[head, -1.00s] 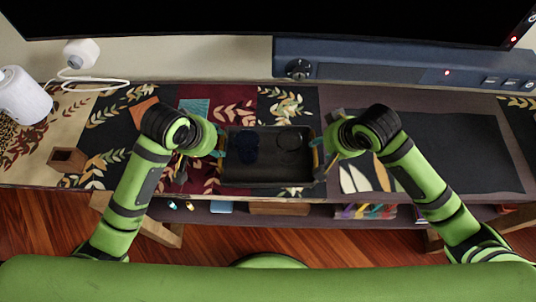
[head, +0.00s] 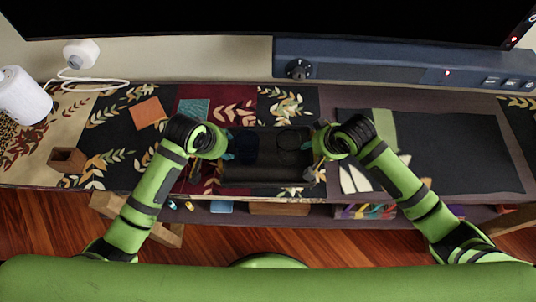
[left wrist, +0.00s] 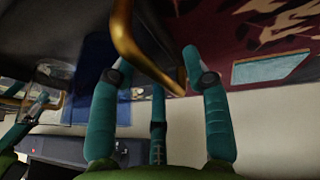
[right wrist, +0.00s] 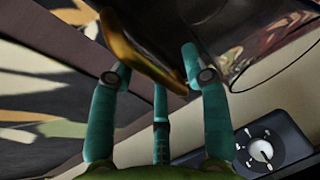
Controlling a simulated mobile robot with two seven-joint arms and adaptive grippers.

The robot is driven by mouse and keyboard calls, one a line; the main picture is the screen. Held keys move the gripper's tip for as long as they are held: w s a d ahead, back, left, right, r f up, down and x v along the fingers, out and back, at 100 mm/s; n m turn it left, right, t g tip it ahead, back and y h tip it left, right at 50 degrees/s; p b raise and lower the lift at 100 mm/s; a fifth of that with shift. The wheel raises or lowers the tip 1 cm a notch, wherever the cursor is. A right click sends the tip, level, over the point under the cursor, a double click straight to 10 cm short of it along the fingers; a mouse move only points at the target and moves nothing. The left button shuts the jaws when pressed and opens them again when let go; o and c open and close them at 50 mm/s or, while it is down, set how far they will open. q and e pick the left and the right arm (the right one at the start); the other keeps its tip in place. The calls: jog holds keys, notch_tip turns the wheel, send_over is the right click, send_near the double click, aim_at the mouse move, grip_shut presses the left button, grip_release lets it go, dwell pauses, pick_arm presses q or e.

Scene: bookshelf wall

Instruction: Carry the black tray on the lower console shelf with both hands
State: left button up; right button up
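The black tray (head: 262,174) rests on the console top, between my two grippers. It holds a dark blue item (head: 243,148) and a round glass-like thing (head: 289,140). My left gripper (head: 226,148) is at the tray's left end. In the left wrist view, its teal fingers stand apart on either side of a gold handle (left wrist: 133,45). My right gripper (head: 314,152) is at the right end. In the right wrist view, its fingers also stand apart around a gold handle (right wrist: 135,50). Whether any finger touches a handle is unclear.
A dark mat (head: 450,150) lies to the right. A wooden box (head: 67,160), an orange square (head: 148,113) and a white cylinder (head: 22,98) lie left. A blue-grey soundbar (head: 390,72) runs behind, below a large screen. A lower shelf (head: 290,218) holds small items.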

pick_arm(q)
grip_shut()
pick_arm(e)
grip_shut()
pick_arm(q)
jog(key=shift+w+r, duration=0.1)
jog(key=shift+r, duration=0.05)
pick_arm(e)
jog(key=shift+w+r, duration=0.1)
jog(key=shift+r, duration=0.1)
